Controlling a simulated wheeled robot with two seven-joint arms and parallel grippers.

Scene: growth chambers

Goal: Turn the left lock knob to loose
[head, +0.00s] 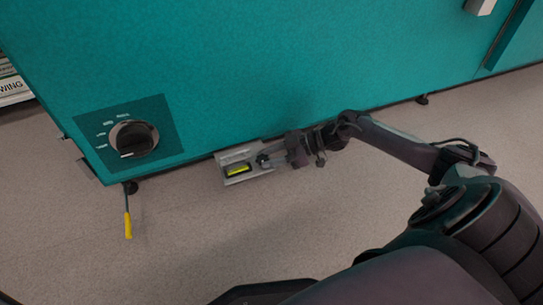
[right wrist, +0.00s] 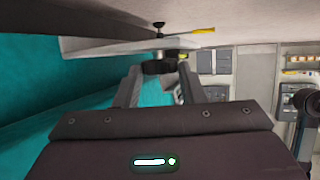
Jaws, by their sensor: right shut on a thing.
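A small dark knob (head: 262,159) sits at the right end of a grey metal bracket (head: 232,158) low at the bottom edge of the teal chamber. My right gripper (head: 270,158) reaches it from the right, and its fingers are shut on the knob. In the right wrist view the dark knob (right wrist: 160,67) lies between the two fingertips (right wrist: 161,76). The fingers partly hide the knob, and I cannot read its loose or tight position. My left gripper is not in view.
The teal chamber (head: 260,70) fills the back. A large black dial (head: 134,139) sits on its darker panel, left of the bracket. A yellow-handled lever (head: 128,224) hangs below the dial. A yellow-green bar (head: 239,170) lies in the bracket. The floor in front is clear.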

